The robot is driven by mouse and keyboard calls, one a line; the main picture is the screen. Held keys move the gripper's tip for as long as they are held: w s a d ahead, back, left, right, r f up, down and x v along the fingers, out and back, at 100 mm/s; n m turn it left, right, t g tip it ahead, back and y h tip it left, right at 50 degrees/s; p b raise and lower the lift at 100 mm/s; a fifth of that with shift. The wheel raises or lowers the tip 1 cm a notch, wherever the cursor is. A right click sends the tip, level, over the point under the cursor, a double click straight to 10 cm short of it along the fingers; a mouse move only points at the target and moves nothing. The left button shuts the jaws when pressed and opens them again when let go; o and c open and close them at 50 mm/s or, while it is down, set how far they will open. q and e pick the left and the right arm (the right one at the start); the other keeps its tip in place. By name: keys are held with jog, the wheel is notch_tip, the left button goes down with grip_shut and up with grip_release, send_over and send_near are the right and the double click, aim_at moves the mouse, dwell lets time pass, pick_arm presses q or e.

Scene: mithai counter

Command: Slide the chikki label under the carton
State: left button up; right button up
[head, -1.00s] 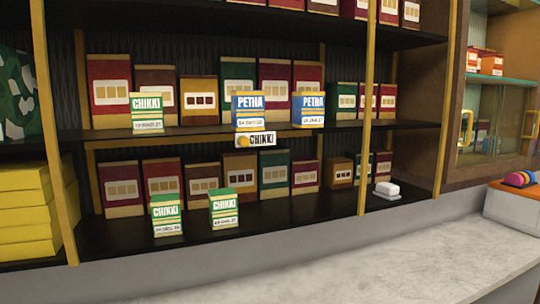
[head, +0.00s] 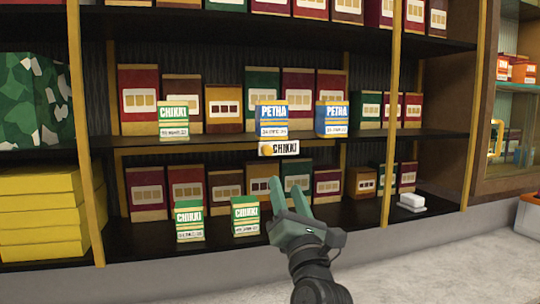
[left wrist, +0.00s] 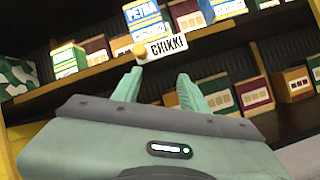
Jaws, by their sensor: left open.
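The white chikki label (head: 286,148) has a yellow round knob at its left end and hangs on the front edge of the upper shelf. It is below a blue PETHA carton (head: 271,119). A green CHIKKI carton (head: 173,121) stands to the left on the same shelf. My left gripper (head: 286,186) is open and empty, in front of the lower shelf and below the label in the picture. In the left wrist view the label (left wrist: 162,47) shows just beyond the open fingertips (left wrist: 158,80). My right gripper is not in view.
A second PETHA carton (head: 332,119) stands right of the first. Two more CHIKKI cartons (head: 189,220) (head: 245,215) stand on the lower shelf. Yellow posts (head: 390,110) divide the shelves. A small white block (head: 411,202) lies at lower right. Yellow boxes (head: 40,215) are stacked at left.

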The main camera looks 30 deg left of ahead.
aim_at(269, 155)
pick_arm(q)
notch_tip(269, 155, up, 4)
jog(key=s+a+n, duration=0.1)
jog(key=s+n, duration=0.2)
jog(key=n, duration=0.1)
jog(key=shift+g+h, duration=0.4)
jog(key=p+x, duration=0.3)
jog(key=x, duration=0.5)
jog(key=shift+w+p, duration=0.1)
jog(key=shift+p, duration=0.2)
jog(key=shift+c, duration=0.9)
grip_shut()
jog(key=shift+f, duration=0.1)
